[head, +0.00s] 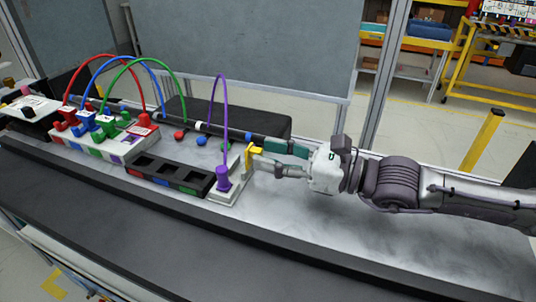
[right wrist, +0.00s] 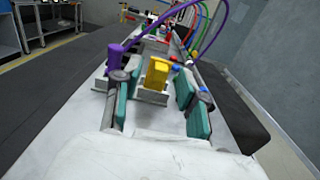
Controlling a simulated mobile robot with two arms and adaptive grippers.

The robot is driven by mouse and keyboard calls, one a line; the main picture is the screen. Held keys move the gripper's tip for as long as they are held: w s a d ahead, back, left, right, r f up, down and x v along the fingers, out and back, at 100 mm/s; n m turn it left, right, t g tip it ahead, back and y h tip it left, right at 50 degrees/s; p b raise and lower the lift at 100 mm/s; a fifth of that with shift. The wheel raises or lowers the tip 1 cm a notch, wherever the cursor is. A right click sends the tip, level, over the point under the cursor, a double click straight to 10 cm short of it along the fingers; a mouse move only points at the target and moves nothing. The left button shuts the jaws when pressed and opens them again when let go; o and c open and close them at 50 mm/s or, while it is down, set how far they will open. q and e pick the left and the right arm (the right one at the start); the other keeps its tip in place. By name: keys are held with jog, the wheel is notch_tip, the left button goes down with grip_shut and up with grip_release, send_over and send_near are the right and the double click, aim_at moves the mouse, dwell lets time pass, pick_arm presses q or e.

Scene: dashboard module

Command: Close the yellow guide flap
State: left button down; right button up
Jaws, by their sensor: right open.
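The yellow guide flap (head: 249,159) stands up at the right end of the dashboard module, beside the purple connector (head: 223,181). In the right wrist view the flap (right wrist: 157,74) rises from a pale bracket (right wrist: 152,96). My right gripper (head: 274,159) reaches in from the right and is open. Its green-padded fingers (right wrist: 156,88) lie on either side of the flap, with gaps visible in the wrist view. Whether any finger touches the flap cannot be told.
A black cable (head: 265,137) runs along behind the flap. A purple cable (head: 211,103) arches up from the purple connector. A black tray with pockets (head: 170,172) and a block of coloured connectors (head: 100,142) lie further left.

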jog(key=shift+w+a, duration=0.25)
jog(key=shift+a, duration=0.2)
